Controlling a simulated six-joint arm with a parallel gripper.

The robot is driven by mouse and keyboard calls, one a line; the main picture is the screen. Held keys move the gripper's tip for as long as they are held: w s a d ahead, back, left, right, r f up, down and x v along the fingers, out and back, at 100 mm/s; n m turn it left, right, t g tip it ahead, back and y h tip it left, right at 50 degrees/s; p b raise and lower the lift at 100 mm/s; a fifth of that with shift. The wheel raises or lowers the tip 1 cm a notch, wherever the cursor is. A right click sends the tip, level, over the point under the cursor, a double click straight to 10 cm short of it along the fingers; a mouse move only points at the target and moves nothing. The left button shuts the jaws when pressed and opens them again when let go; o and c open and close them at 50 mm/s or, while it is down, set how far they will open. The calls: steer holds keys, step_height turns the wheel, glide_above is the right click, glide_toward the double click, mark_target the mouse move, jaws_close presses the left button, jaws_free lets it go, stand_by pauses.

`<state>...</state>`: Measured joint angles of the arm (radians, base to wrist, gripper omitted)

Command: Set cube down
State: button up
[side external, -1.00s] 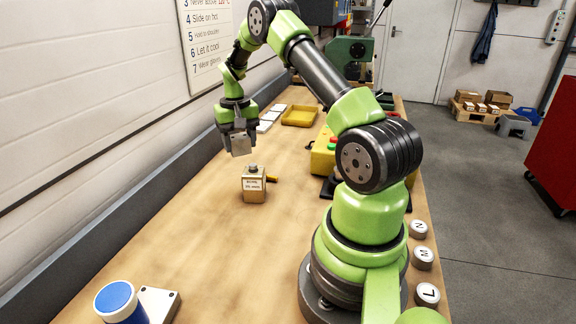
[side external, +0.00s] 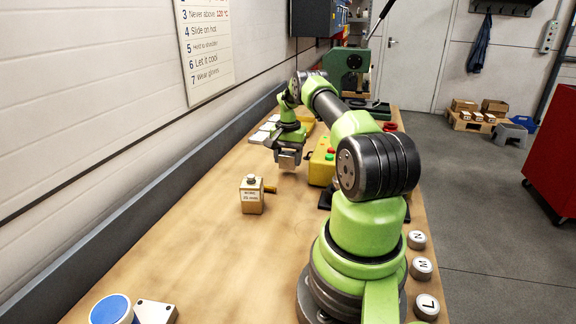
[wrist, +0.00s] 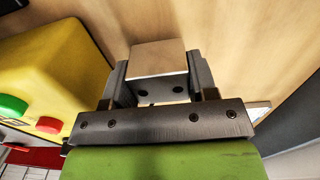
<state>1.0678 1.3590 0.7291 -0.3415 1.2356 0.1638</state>
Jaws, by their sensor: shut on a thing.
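The cube (side external: 286,161) is a small grey block held between the jaws of my gripper (side external: 287,152), low over the wooden bench left of the yellow box. In the wrist view the cube (wrist: 158,57) shows a pale beige top and a grey face with dark holes. The two dark fingers of my gripper (wrist: 160,82) press on its sides. I cannot tell whether the cube touches the bench.
A yellow control box (side external: 322,165) with red and green buttons stands close to the right of my gripper. A labelled wooden box (side external: 252,197) with a knob stands nearer the camera. White tiles (side external: 264,132) lie behind. The bench (side external: 190,240) between is largely bare.

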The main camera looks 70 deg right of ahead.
steer(key=shift+f, duration=1.2)
steer(key=shift+f, duration=0.1)
steer(key=o, duration=1)
steer(key=shift+o, duration=0.2)
